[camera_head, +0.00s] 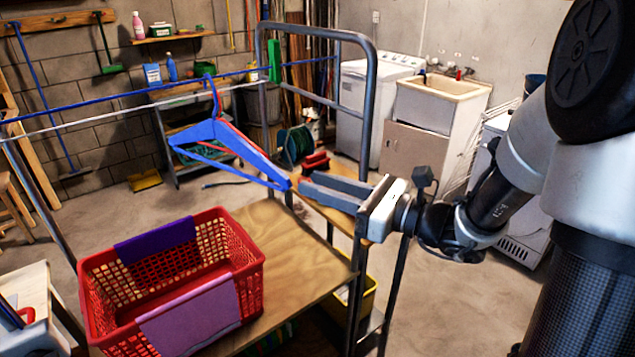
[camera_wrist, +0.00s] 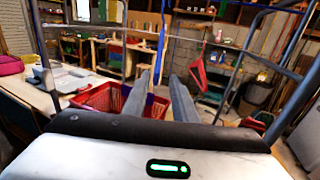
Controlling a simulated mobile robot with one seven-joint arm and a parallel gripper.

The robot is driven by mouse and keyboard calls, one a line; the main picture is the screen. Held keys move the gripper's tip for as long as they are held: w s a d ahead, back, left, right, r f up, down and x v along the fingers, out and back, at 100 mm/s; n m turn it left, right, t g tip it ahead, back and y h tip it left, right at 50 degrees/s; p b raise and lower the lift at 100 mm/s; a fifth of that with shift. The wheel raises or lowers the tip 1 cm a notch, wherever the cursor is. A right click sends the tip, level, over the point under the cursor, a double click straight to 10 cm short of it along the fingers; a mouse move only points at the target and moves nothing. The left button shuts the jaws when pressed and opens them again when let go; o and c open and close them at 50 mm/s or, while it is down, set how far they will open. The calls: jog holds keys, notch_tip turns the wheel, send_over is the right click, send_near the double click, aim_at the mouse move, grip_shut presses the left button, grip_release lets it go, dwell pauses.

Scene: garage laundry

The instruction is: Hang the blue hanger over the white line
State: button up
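The blue hanger (camera_head: 214,133) is at the lines in the head view, its right end low near my gripper. Its hook overlaps the lines; I cannot tell which line it rests on. The white line (camera_head: 85,122) runs below a blue line or bar (camera_head: 90,106). My gripper (camera_head: 305,185) is at the hanger's right end. In the wrist view my gripper's fingers (camera_wrist: 163,78) stand apart, with the blue hanger (camera_wrist: 160,45) seen edge-on between or just beyond their tips. A red hanger is mostly hidden behind the blue one, and a red shape (camera_wrist: 195,70) hangs in the wrist view.
A red basket (camera_head: 245,262) with purple and pink cloths stands on a wooden board (camera_head: 300,270) below. A grey tubular frame (camera_head: 368,110) rises behind my gripper. A washing machine (camera_head: 350,105) and sink cabinet (camera_head: 430,120) stand farther back.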

aim_at(286, 175)
jog(key=shift+b+x, duration=0.75)
jog(key=shift+x, duration=4.45)
grip_shut()
jog(key=shift+r+p, duration=1.8)
jog(key=shift+r, duration=0.45)
